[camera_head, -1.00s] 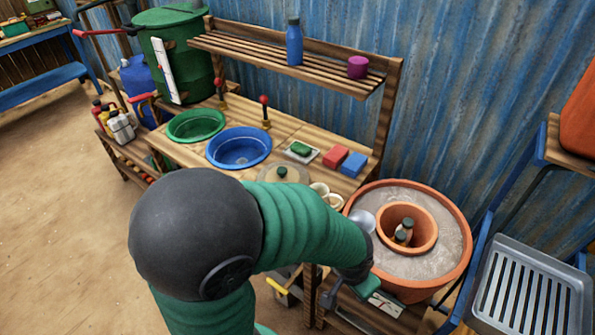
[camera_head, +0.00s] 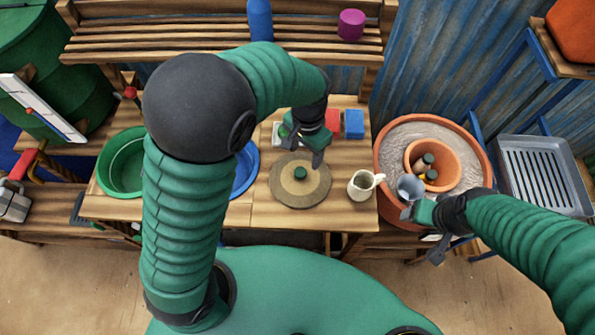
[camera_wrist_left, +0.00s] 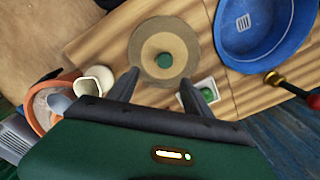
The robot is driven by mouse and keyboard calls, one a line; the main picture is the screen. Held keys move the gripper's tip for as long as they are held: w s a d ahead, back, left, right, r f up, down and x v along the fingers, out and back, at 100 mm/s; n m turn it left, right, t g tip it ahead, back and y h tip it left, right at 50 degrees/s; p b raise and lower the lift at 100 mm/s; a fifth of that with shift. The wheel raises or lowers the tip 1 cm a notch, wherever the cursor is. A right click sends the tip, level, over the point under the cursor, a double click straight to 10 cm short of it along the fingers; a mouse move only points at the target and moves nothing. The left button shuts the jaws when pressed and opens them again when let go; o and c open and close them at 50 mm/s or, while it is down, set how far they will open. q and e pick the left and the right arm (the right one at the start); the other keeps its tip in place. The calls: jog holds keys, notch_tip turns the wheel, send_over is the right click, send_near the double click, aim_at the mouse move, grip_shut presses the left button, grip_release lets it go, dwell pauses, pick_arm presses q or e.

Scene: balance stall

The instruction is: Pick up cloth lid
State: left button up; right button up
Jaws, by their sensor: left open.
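The cloth lid is a round brown disc (camera_head: 283,192) with a green knob (camera_head: 300,173) at its middle. It lies flat on the wooden counter, and also shows in the left wrist view (camera_wrist_left: 150,36). My left gripper (camera_head: 304,149) is open and empty, pointing down above the lid's far edge. In the left wrist view its fingertips (camera_wrist_left: 158,79) are apart, with the knob just beyond the gap. My right gripper (camera_head: 425,213) is at the right, by the clay pot. A grey cup-like piece (camera_head: 409,186) is at its tip; whether the jaws hold it is unclear.
A cream jug (camera_head: 362,185) stands right of the lid. Behind are a red block (camera_head: 332,119), a blue block (camera_head: 354,124) and a green sponge on a dish. A blue basin (camera_head: 247,168) and green basin (camera_head: 118,165) are left. The clay pot (camera_head: 480,160) is right.

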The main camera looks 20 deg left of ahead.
aim_at(300, 172)
pick_arm(q)
jog(key=f, duration=0.2)
jog(key=a+f, duration=0.1)
jog(key=f, duration=0.5)
jog(key=shift+w+a+f, duration=0.1)
jog(key=shift+a+f, duration=0.1)
jog(key=shift+f, duration=0.05)
notch_tip(300, 172, down, 4)
jog(key=shift+a+f, duration=0.1)
jog(key=shift+w+f, duration=0.1)
jog(key=shift+f, duration=0.2)
jog(key=shift+d+r, duration=0.1)
jog(key=shift+d, duration=0.2)
jog(key=c, duration=0.4)
jog(key=shift+a, duration=0.1)
grip_shut()
